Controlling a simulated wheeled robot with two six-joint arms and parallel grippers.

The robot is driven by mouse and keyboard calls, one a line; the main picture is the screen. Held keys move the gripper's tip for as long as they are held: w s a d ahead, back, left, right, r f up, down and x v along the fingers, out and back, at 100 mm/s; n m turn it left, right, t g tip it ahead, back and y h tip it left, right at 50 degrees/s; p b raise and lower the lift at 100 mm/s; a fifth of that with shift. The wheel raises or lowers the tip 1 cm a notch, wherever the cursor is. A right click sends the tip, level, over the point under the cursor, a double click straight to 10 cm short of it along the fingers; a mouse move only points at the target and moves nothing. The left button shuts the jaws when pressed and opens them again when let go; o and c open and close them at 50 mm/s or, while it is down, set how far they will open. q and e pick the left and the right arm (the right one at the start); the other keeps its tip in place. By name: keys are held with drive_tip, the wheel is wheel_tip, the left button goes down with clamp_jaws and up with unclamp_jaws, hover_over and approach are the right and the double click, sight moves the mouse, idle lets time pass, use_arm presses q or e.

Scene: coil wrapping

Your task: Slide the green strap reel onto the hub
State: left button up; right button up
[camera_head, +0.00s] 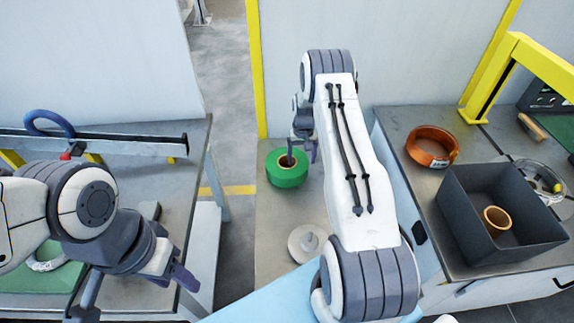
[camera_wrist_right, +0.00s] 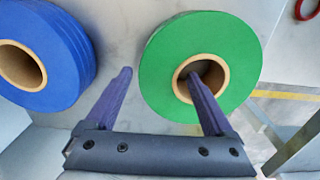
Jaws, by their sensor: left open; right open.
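The green strap reel (camera_head: 287,176) lies flat on the middle table, its brown core facing up. In the right wrist view the green reel (camera_wrist_right: 158,62) is at the centre right. My right gripper (camera_head: 302,154) is over it and open. One finger reaches into the core hole and the other is outside the rim; in the right wrist view the gripper (camera_wrist_right: 160,78) straddles the ring without visibly clamping it. The likely hub is a pale disc with a short peg (camera_head: 309,243), nearer on the same table. My left gripper (camera_head: 135,288) is open and empty over the left table.
A blue reel (camera_wrist_right: 68,70) lies beside the green one in the right wrist view; my arm likely hides it in the head view. An orange coil (camera_head: 432,146) and a dark bin (camera_head: 460,205) with a small brown ring are on the right table. A yellow frame (camera_head: 490,80) stands behind.

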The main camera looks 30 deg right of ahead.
drive_tip(key=shift+f, duration=0.1)
drive_tip(key=shift+c, duration=0.3)
clamp_jaws()
drive_tip(key=shift+w, duration=0.1)
drive_tip(key=shift+r, duration=0.2)
